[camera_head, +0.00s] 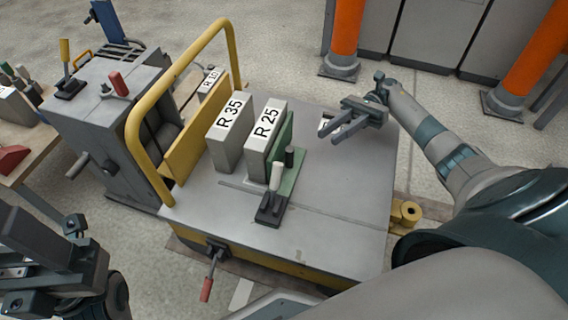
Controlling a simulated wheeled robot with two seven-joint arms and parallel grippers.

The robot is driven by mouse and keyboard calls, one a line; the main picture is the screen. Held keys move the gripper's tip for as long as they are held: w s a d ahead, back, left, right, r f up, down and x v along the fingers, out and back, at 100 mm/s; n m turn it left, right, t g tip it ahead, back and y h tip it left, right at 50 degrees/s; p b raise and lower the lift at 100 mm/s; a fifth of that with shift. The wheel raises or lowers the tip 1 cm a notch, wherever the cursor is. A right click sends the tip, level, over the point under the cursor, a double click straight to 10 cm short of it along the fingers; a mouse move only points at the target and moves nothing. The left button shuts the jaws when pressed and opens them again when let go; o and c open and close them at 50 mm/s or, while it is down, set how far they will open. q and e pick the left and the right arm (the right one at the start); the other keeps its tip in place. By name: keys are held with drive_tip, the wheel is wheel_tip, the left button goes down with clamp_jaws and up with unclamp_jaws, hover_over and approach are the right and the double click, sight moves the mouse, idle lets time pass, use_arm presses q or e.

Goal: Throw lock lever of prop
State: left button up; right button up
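Several levers show, and I cannot tell for certain which one is the prop's lock lever. A red-handled lever (207,286) hangs tilted down from a dark bracket on the front side of the grey table (335,205). A white-handled lever (276,178) stands on a dark base on the table, beside a green plate (288,180). My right gripper (328,137) is above the far right part of the table, open and empty, its fingers pointing left and toward the front. My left gripper (22,268) is at the lower left edge, partly cut off, apart from the levers.
Blocks marked R 35 (229,130) and R 25 (264,134) stand on the table. A yellow tube guard (133,122) arches at its left. A grey machine (100,115) with red and yellow handles stands farther left. Orange posts (347,28) rise behind. The table's right half is mostly clear.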

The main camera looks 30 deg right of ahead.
sight(275, 183)
drive_tip(key=shift+a, duration=0.1)
drive_tip(key=x, duration=1.7)
drive_tip(key=shift+a, duration=0.15)
clamp_jaws()
